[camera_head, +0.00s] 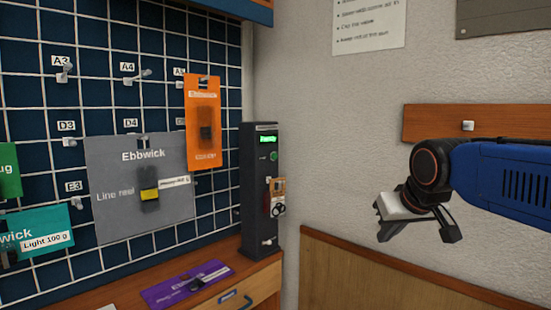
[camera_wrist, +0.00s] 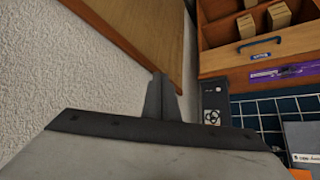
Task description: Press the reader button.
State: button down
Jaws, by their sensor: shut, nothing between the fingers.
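The reader (camera_head: 259,190) is a tall dark box standing in the corner on the wooden bench, in the head view. It has a lit green display (camera_head: 267,139) near its top and a small round green button (camera_head: 273,156) below that. A card with red and orange parts (camera_head: 278,190) hangs on its front. My gripper (camera_head: 416,218) is to the right of the reader, well apart from it, in front of the wall. In the wrist view, my shut, empty fingers (camera_wrist: 160,82) point up the picture, and part of the dark reader (camera_wrist: 213,98) shows right of them.
A blue pegboard (camera_head: 120,75) with hanging packets, including an orange one (camera_head: 203,150) and a grey one (camera_head: 110,200), is left of the reader. A purple packet (camera_head: 165,292) lies on the bench. A wooden rail (camera_head: 430,122) is on the wall behind my arm.

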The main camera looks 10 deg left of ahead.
aim_at(274, 156)
jog(key=w+a+r+n+t+y, duration=0.2)
jog(key=w+a+r, duration=1.2)
jog(key=w+a, duration=0.3)
jog(key=shift+w+a, duration=0.4)
jog(key=shift+a, duration=0.35)
jog(key=w+a, duration=0.5)
jog(key=a, duration=0.2)
jog(key=shift+w, duration=0.2)
dwell(1.1)
jog(key=shift+w+a, duration=0.3)
